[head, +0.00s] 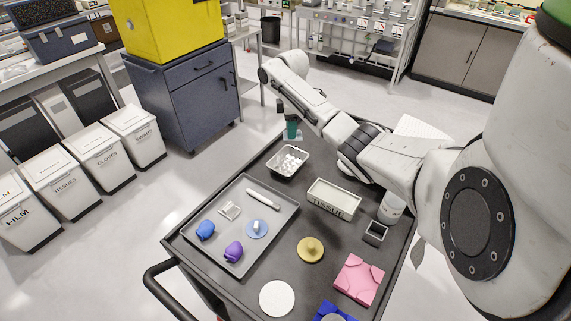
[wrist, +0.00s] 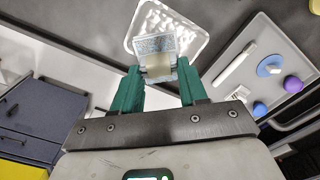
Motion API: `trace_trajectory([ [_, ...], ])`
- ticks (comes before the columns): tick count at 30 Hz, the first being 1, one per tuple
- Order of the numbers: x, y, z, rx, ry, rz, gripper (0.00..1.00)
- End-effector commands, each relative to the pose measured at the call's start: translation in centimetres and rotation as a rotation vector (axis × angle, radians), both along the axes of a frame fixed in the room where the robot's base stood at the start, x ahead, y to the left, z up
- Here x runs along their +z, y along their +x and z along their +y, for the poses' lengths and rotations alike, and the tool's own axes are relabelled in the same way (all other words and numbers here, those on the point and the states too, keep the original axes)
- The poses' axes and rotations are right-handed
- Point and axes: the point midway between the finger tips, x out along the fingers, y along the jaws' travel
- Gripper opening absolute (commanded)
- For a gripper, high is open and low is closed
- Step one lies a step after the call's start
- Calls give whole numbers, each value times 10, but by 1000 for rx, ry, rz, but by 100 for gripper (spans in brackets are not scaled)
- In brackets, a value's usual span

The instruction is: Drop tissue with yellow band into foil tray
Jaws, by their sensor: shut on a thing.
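My gripper (head: 292,131) is shut on a folded, pale blue-white tissue (wrist: 155,46) with a pale yellowish band (wrist: 157,65). In the wrist view the tissue sits between the green fingertips (wrist: 158,72). The foil tray (head: 273,163) is shiny and rectangular, with bright crumpled-looking patches inside, at the back of the black cart. My gripper is above its far edge in the head view. In the wrist view the foil tray (wrist: 200,38) shows behind the tissue, apart from it as far as I can tell. The held tissue is hard to make out in the head view.
A grey tray (head: 205,256) holds blue and purple lumps, a blue disc, a white stick and a small white folded piece. A box marked TISSUE (head: 334,197) stands right of the foil tray. A yellow disc (head: 310,249) and pink block (head: 359,280) lie nearer.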

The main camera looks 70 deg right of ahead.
Motion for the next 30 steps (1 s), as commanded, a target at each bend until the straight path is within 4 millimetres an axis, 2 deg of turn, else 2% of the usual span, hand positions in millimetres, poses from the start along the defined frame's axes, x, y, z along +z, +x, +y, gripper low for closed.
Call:
trace_trajectory([
  [10, -43, 0, 0, 1, -2, -1, 18],
  [15, -49, 0, 0, 0, -2, -1, 18],
  [23, -49, 0, 0, 0, -1, -1, 18],
  [24, -49, 0, 0, 0, -1, -1, 46],
  [30, -49, 0, 0, 1, -1, -1, 66],
])
